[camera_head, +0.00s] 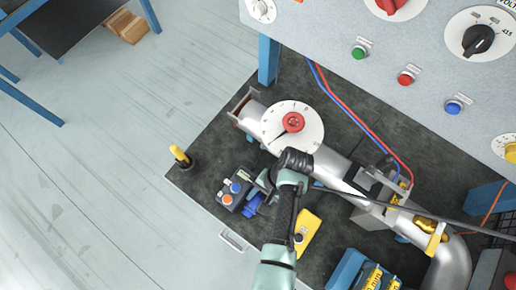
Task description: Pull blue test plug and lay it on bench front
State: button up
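A blue plug-like piece (253,205) is at the right side of a small dark grey box (234,190) on the bench (205,172). I take it for the blue test plug; I cannot tell whether it sits in a socket. The box's top has orange and blue round parts. My gripper (262,184) is just above and right of the box, close to the blue piece. My wrist hides part of it, so I cannot tell whether it touches the piece or how its fingers stand.
A silver pipe with a white dial (308,122) runs behind my gripper. A yellow device (308,232) lies right of my arm, near a blue bin (348,270). A yellow-topped post (180,156) stands at the left corner. A handle (233,241) is on the front edge.

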jog(key=o, duration=0.5)
jog(key=p+v, duration=0.1)
jog(key=v, duration=1.2)
